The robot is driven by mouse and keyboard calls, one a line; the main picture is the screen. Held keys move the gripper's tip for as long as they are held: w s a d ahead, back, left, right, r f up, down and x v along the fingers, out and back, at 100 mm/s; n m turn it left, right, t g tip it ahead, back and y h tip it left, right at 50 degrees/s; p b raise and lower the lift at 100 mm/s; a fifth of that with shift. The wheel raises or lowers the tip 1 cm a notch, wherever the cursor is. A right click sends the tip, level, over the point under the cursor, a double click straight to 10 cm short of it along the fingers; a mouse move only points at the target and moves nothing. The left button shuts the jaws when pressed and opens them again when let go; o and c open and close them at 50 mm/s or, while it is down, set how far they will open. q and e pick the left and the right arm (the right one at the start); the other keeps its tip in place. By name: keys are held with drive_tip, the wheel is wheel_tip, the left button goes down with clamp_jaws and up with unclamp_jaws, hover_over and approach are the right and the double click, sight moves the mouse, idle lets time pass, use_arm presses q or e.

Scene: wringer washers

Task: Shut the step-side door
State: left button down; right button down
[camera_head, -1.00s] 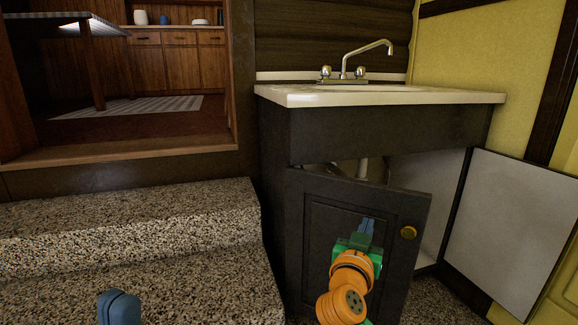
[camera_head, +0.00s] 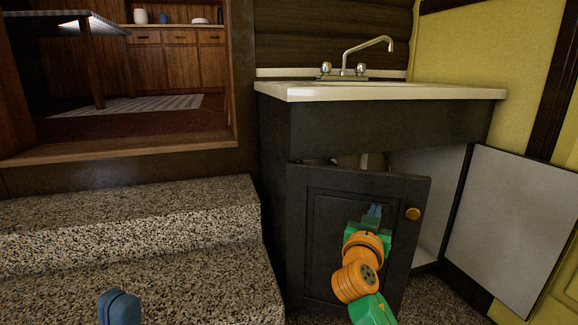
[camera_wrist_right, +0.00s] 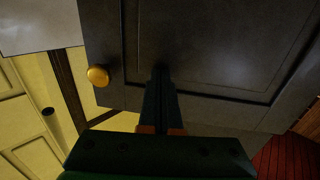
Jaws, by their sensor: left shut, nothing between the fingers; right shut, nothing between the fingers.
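The step-side door (camera_head: 334,235) is the dark panelled left door of the sink cabinet, next to the stone steps. It stands partly open, with a gap above it and at its right side. Its round brass knob (camera_head: 413,214) is near the upper right corner; the knob also shows in the right wrist view (camera_wrist_right: 97,76). My right gripper (camera_head: 374,212) is shut and empty, its tips at the outer face of the door, left of the knob. I cannot tell for sure whether they touch it. My left gripper (camera_head: 119,306) shows only in part, low over the steps, apart from the door.
The other cabinet door (camera_head: 508,220) stands wide open at the right, its pale inner side showing. The sink counter (camera_head: 390,95) with a faucet (camera_head: 352,65) is above. Speckled stone steps (camera_head: 130,230) lie left of the cabinet.

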drive_tip(key=shift+b+x, duration=0.55)
drive_tip(key=shift+x, duration=0.6)
drive_tip(key=shift+b+x, duration=0.8)
drive_tip(key=shift+x, duration=0.35)
